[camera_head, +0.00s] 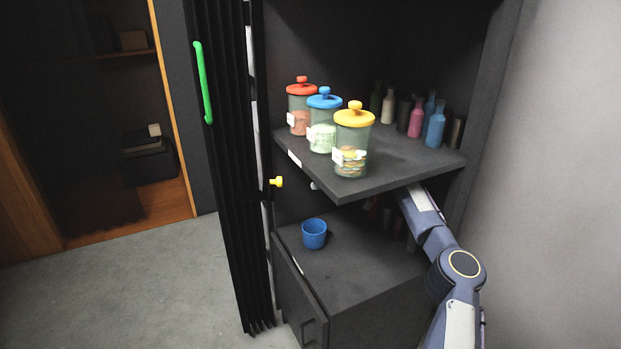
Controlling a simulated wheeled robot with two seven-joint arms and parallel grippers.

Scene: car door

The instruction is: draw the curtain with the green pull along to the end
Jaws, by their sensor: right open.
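The curtain (222,150) is black and pleated. It hangs gathered in a narrow upright bundle at the left side of the cabinet opening. The green pull (204,82) is a long, thin, upright bar on the curtain's left edge, high up. My right arm comes in from the lower right and passes under the cabinet's upper shelf. The shelf hides most of my right gripper; a small pale bit (314,186) under the shelf's front edge may be its tip. It is well right of and below the green pull, apart from it. My left gripper is not in view.
Jars with red, blue and yellow lids (353,140) stand on the upper shelf (400,165), with several bottles (436,125) behind. A yellow knob (276,182) is beside the curtain. A blue cup (314,234) stands on the lower surface. The floor left of the curtain is clear.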

